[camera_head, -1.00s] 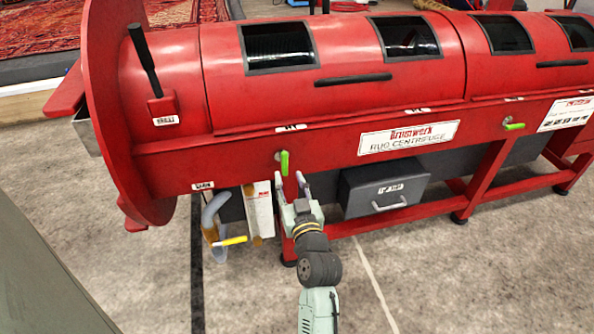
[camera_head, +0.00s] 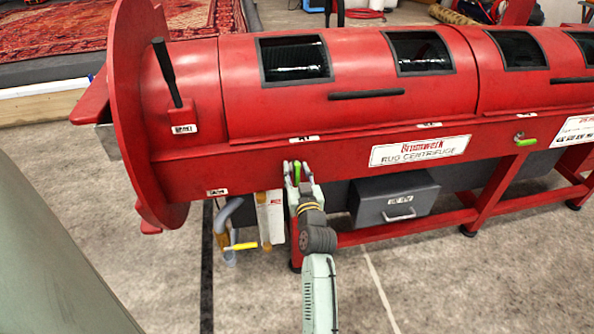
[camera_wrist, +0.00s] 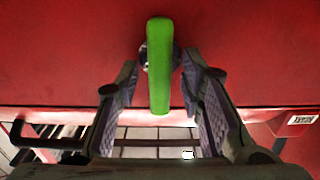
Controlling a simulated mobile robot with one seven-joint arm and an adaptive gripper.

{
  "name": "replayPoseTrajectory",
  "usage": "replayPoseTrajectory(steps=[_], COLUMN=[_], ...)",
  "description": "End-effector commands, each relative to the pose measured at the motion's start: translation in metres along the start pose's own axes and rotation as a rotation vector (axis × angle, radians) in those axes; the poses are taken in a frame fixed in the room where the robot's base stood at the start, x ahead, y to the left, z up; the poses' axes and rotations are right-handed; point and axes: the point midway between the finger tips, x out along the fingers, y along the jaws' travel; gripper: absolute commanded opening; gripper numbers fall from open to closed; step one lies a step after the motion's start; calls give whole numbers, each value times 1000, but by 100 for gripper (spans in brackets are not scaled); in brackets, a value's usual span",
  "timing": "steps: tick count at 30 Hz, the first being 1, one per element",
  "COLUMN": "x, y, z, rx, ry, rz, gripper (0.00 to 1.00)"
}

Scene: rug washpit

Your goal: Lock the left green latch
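The left green latch (camera_head: 297,172) is on the front of the red rug centrifuge (camera_head: 250,178), below the left lid. In the wrist view the latch handle (camera_wrist: 159,65) points straight down from its metal pivot. My gripper (camera_head: 299,168) is at the latch with its fingers open, one on each side of the handle. In the wrist view the gripper (camera_wrist: 160,100) shows a gap between each finger and the handle's lower end. The right green latch (camera_head: 525,142) sits farther right on the same red front, its handle closer to level.
A yellow-handled valve (camera_head: 241,246) and hose hang below the machine to the left of my arm. A grey drawer box (camera_head: 395,200) is to the right. Red legs and a lower rail (camera_head: 405,228) stand near the open floor.

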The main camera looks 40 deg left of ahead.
Motion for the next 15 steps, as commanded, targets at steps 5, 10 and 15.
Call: replayPoseTrajectory(steps=[5, 10, 15], x=[0, 0, 0], y=[0, 0, 0], z=[0, 0, 0], rx=[0, 0, -1], ry=[0, 0, 0], rz=[0, 0, 0], gripper=[35, 26, 14])
